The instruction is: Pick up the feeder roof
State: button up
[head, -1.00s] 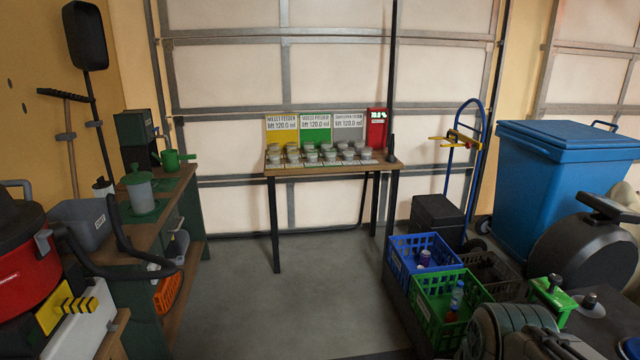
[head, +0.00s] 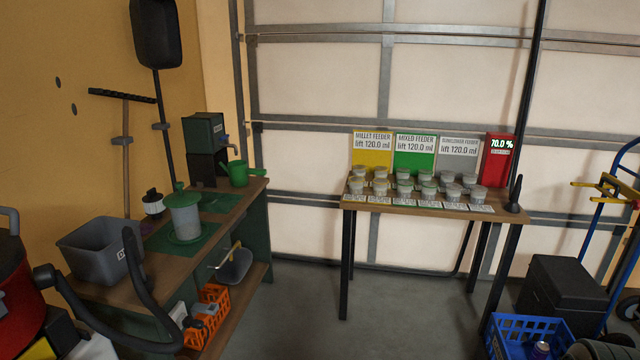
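A feeder (head: 185,220) stands upright on the left workbench, with a grey, translucent-looking cylinder for a body. A green cap with a small knob on top, which looks like the feeder roof (head: 181,197), sits on the cylinder. The feeder rests on a green round base over a green mat (head: 160,236). My gripper is not in the head view, so its state and its place relative to the roof are not shown.
The workbench (head: 110,275) also holds a grey bin (head: 100,252), a green jug (head: 240,173) and a dark green dispenser (head: 205,133). A table (head: 430,207) with small cups is behind. Open floor (head: 300,310) lies between.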

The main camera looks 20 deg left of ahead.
aim_at(181, 199)
jog(key=u, duration=0.25)
jog(key=i, duration=1.55)
jog(key=u, duration=1.1)
jog(key=i, duration=1.65)
jog(key=u, duration=1.15)
jog(key=i, duration=1.05)
jog(key=u, duration=0.3)
